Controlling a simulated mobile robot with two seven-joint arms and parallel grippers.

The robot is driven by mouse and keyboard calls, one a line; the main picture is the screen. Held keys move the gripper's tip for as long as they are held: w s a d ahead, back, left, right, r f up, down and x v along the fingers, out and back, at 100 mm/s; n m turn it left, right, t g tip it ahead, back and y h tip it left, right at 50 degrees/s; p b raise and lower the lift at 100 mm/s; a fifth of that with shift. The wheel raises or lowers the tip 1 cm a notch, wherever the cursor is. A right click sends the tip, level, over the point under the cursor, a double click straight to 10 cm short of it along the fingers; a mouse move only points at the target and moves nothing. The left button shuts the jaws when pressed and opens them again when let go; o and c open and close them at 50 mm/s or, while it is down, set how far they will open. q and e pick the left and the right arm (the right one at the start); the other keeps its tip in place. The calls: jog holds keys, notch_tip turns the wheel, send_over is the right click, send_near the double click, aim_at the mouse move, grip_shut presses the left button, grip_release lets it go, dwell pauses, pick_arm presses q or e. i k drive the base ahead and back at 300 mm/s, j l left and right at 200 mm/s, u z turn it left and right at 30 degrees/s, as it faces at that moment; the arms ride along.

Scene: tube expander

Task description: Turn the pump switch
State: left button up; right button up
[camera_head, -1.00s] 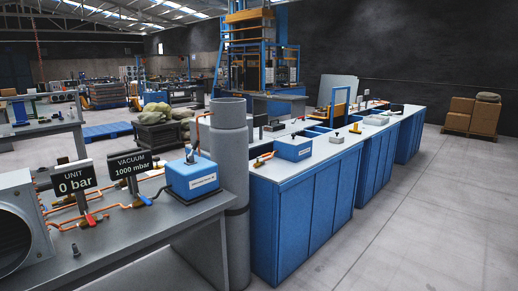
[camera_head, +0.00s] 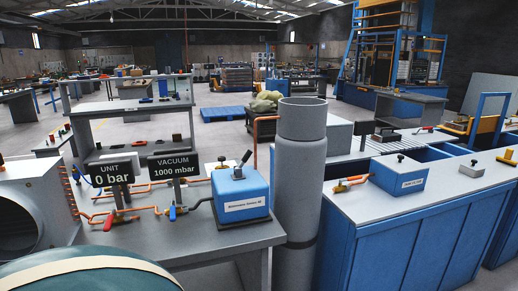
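A blue pump box (camera_head: 242,190) with a white label stands on the grey workbench (camera_head: 200,243), just left of the tall grey cylinder. The label is too small to read surely. A dark tilted lever (camera_head: 243,162) stands on top of the box, and a small knob (camera_head: 222,161) sits at its back left. I cannot tell surely which is the switch. A second blue box (camera_head: 400,175) with a label and a dark knob stands on the right bench. Neither of my grippers is in view.
A tall grey cylinder (camera_head: 300,190) stands between the benches. Left of the pump box are a vacuum sign (camera_head: 173,165) reading 1000 mbar, a unit sign (camera_head: 111,174) reading 0 bar, copper pipes and red and blue valve handles. A rounded green surface (camera_head: 85,275) fills the bottom left.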

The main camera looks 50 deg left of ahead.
aim_at(248, 153)
jog(key=i+u, duration=0.3)
jog(key=u, duration=0.2)
jog(key=i+l+u, duration=0.25)
jog(key=u, duration=0.2)
jog(key=i+l+u, duration=0.25)
jog(key=u, duration=0.25)
jog(key=i+l+u, duration=0.15)
jog(key=l+u, duration=0.3)
jog(key=i+l+u, duration=0.15)
jog(key=l+u, duration=0.2)
jog(key=u, duration=0.15)
